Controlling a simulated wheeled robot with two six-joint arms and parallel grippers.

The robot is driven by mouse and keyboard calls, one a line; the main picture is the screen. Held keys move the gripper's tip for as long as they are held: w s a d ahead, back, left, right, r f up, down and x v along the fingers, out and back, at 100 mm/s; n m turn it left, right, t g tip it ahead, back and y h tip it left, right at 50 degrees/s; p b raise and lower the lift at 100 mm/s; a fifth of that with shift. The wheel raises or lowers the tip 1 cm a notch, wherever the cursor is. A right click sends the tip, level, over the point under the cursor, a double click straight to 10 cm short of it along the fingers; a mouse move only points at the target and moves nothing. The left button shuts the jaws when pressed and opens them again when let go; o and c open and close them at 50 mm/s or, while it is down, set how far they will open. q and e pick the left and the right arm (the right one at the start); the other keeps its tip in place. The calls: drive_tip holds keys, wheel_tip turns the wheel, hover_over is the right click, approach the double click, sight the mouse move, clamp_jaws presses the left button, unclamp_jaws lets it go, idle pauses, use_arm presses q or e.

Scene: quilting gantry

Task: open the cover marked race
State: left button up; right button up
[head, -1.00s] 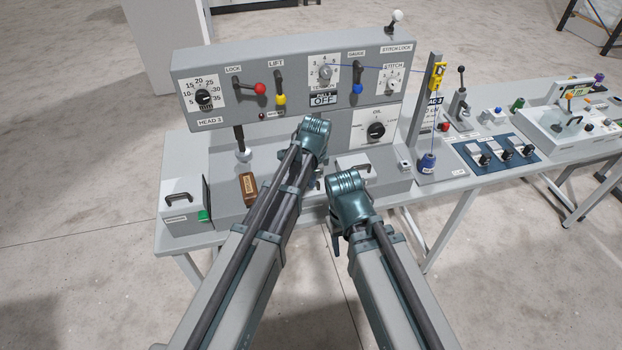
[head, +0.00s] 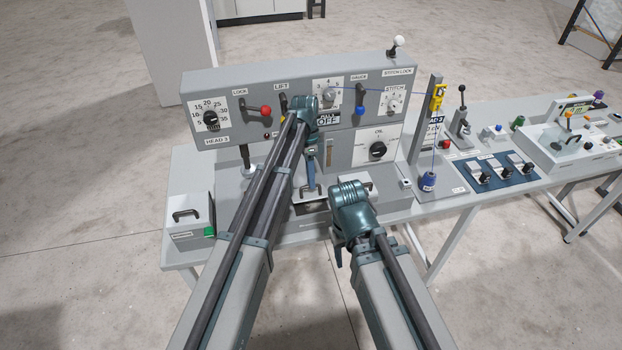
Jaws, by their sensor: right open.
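Low grey covers with dark handles sit along the front of the machine base. A middle cover (head: 312,209) lies below my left gripper, partly behind my arm. Another cover (head: 357,184) is just to its right, partly behind my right wrist. The small labels are too small to read, so I cannot tell which says race. My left gripper (head: 312,190) points down at the middle cover's handle area; whether it touches is unclear, and its jaws are too small to judge. My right gripper (head: 338,256) is open and empty in front of the base, partly hidden by its wrist.
A grey box (head: 190,211) with a handle and green button stands at the bench's left end. The upright panel (head: 350,100) with knobs and levers rises behind. Floor in front is clear.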

sight(311, 193)
use_arm(q)
drive_tip(key=shift+o, duration=1.3)
drive_tip(key=shift+r, duration=0.1)
drive_tip(key=shift+r+p, duration=0.5)
drive_tip(key=shift+p, duration=0.1)
drive_tip(key=s+r+p, duration=0.2)
drive_tip(key=s, duration=0.6)
drive_tip(key=s+d+r+p, duration=0.1)
drive_tip(key=s, duration=0.7)
drive_tip(key=shift+d+r+p, duration=0.15)
drive_tip(key=shift+r+p, duration=0.2)
drive_tip(key=shift+p, duration=0.05)
